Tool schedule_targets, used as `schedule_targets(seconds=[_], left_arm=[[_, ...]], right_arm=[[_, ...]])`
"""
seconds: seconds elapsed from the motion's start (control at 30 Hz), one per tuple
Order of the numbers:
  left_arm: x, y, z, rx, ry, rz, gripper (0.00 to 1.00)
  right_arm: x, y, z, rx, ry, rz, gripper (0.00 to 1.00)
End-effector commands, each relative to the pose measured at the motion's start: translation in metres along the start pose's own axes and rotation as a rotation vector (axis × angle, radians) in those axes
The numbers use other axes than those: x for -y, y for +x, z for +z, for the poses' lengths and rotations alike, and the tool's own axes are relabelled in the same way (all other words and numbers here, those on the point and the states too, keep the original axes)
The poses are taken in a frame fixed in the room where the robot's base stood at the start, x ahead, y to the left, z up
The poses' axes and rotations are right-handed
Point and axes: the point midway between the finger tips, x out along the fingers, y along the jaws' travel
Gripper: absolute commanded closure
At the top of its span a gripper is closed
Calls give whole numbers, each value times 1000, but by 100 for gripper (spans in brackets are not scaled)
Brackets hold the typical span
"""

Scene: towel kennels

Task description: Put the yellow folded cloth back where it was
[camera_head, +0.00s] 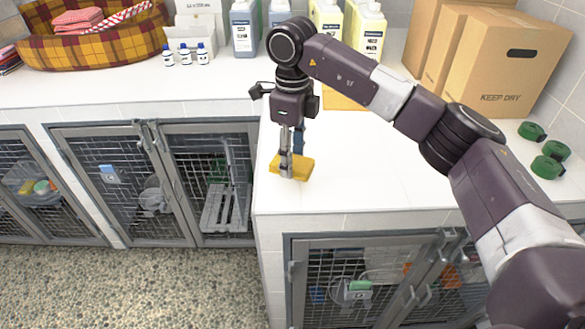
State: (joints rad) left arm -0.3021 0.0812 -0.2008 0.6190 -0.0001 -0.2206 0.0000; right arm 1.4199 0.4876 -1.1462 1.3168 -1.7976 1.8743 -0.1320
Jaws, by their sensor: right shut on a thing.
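The yellow folded cloth (303,167) is a small, thick, flat bundle near the front left corner of the white counter (385,165). My right gripper (287,170) points down and is shut on the cloth, with a finger in front of it. I cannot tell whether the cloth rests on the counter or hangs just above it. My left gripper is not in view.
A plaid-lined basket (95,47) holds pink and striped cloths at the back left. Bottles (243,28) and cardboard boxes (505,60) stand along the back. A flat yellow-orange piece (343,97) lies partly behind my arm. Green rolls (548,165) lie at right. Wire-doored kennels (120,185) are below.

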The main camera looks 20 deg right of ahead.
Motion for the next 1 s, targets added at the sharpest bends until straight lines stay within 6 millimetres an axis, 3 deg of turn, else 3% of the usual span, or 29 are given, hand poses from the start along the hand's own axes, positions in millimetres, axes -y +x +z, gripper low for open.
schedule_targets(seconds=[0.17, 0.4, 0.77, 0.8, 0.93, 1.0], left_arm=[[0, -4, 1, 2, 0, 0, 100], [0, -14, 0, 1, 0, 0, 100], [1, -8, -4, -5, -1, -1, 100], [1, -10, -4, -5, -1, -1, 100], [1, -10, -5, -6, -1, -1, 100], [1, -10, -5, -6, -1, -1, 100]], right_arm=[[0, 12, -1, -2, 0, 2, 75], [0, 44, -1, 0, 0, 0, 75], [0, 51, 0, 0, 0, -1, 75], [0, 49, 0, 1, 0, -1, 53], [0, 49, 0, 0, 0, 0, 38], [0, 49, 0, 0, 0, 0, 38]])
